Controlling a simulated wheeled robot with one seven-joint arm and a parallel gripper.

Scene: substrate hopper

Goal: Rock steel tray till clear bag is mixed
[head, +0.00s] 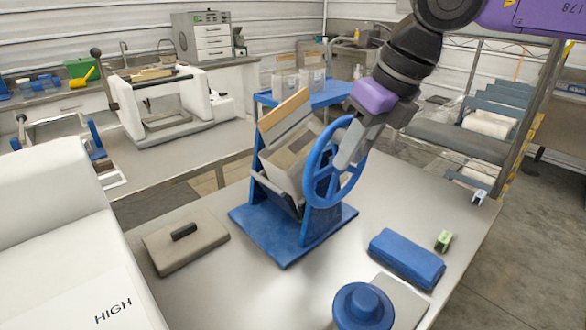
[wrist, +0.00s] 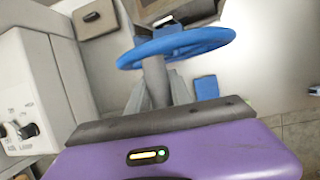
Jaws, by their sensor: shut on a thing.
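A grey metal hopper-like box (head: 290,165) sits tilted in a blue stand (head: 285,240) on the table, with a tan board at its upper edge. A blue handwheel (head: 312,178) is on the stand's right side; it also shows in the wrist view (wrist: 205,38).
A flat grey case with a black handle (head: 187,245) lies left of the stand. A blue box (head: 406,258), a small green item (head: 443,241) and a blue round-topped thing (head: 362,306) are at right and front. A white machine (head: 70,250) stands at left; shelving (head: 500,120) is at right.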

